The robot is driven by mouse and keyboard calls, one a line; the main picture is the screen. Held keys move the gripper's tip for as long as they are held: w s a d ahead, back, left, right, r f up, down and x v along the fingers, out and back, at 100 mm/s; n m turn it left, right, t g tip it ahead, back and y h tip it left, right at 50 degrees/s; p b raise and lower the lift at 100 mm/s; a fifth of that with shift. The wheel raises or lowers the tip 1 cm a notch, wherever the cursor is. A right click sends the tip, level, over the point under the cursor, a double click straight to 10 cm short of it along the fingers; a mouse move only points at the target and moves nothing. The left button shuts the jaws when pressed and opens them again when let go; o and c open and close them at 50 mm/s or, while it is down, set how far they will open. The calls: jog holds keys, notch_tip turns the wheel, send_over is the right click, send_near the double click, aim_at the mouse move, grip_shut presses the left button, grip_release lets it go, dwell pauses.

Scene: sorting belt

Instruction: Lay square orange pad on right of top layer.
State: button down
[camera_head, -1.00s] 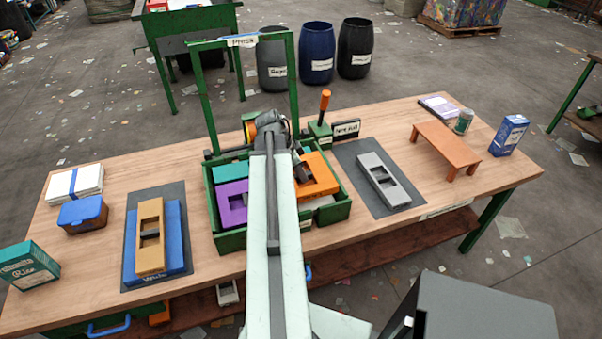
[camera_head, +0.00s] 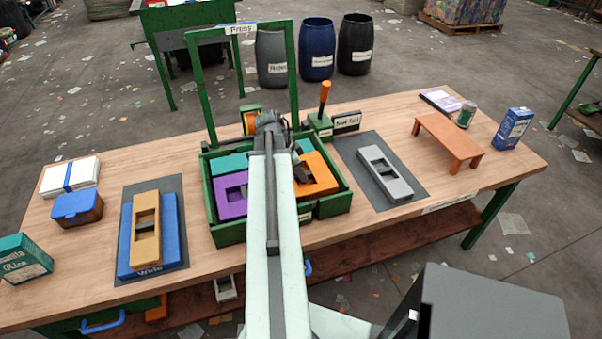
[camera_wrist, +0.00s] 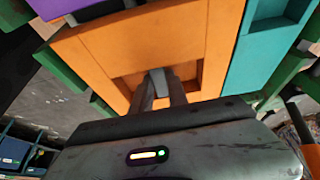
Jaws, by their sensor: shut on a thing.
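The square orange pad (camera_head: 325,184) has a recess in its middle and lies at the right of the green press box (camera_head: 230,236). In the wrist view the pad (camera_wrist: 110,50) fills the middle. My gripper (camera_wrist: 160,88) is shut on the pad, with its fingers in the recess. In the head view my arm hides most of the gripper. A purple pad (camera_head: 231,208) is left of the orange one, and a teal pad (camera_head: 230,163) is behind the purple one. The teal pad (camera_wrist: 268,40) also shows in the wrist view. I cannot tell whether the orange pad fully rests on what is below.
A green press frame (camera_head: 193,90) stands behind the box. A tan block on a blue one (camera_head: 172,225) is at left, a grey block (camera_head: 385,175) on a dark mat at right. An orange stand (camera_head: 450,140) is farther right. Bare wood lies between them.

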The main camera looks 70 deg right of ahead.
jog(key=shift+f, duration=0.15)
jog(key=shift+f+b, duration=0.5)
jog(key=shift+b, duration=0.15)
jog(key=c, duration=1.2)
grip_release()
jog(key=p+v, duration=0.7)
jog(key=v, duration=0.1)
jog(key=shift+f, duration=0.1)
